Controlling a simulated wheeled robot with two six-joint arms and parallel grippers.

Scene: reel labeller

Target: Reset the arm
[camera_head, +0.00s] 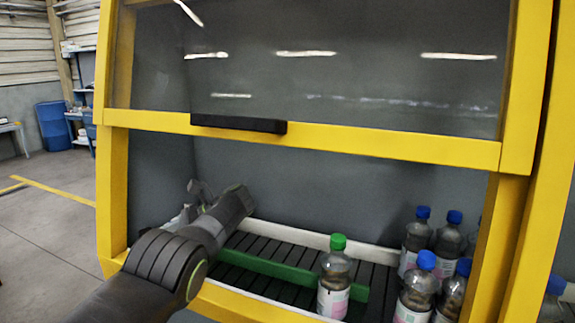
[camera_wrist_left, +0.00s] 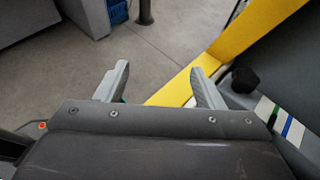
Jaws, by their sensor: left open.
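My left arm comes in from the lower left of the head view and reaches through the opening of the yellow-framed machine (camera_head: 310,139). My left gripper (camera_head: 190,203) is at the left side of the opening, partly hidden behind my own wrist. In the left wrist view the two fingers of this gripper (camera_wrist_left: 158,88) stand wide apart with nothing between them. Beyond them are the grey floor and a yellow frame bar (camera_wrist_left: 190,78). My right gripper is in neither view.
A green-capped bottle (camera_head: 335,278) stands by a green rail (camera_head: 265,264) on the dark slatted conveyor (camera_head: 265,288). Several blue-capped bottles (camera_head: 417,288) crowd the right side. A raised glass panel with a black handle (camera_head: 239,124) hangs above. Open floor lies to the left.

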